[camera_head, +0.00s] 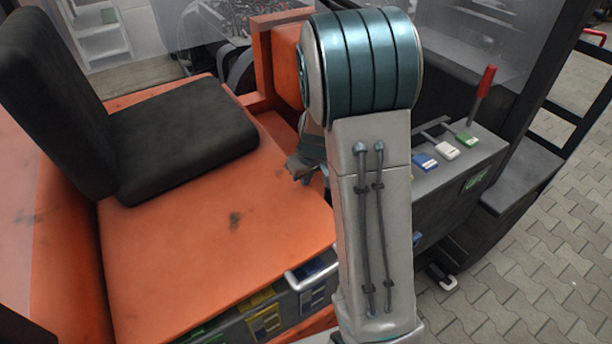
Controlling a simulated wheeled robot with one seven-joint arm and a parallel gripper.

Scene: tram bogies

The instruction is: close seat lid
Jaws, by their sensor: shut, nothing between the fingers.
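The seat lid (170,245) is a broad orange panel with dark scuffs, and it carries a black seat (185,135). The lid looks nearly flat; its exact tilt is hard to tell. Below its front edge a grey unit with yellow, green and blue labels (265,318) shows. My gripper (298,172) is near the lid's right edge, by the orange upright. It is shut with nothing in it and partly hidden behind my own arm. I cannot tell whether it touches the lid.
An orange upright frame (262,55) stands behind the gripper. At right is a grey console (455,165) with blue, white and green switches and a red-handled lever (484,85). A dark post (545,90) rises beyond it. Paved floor (540,250) lies open at the right.

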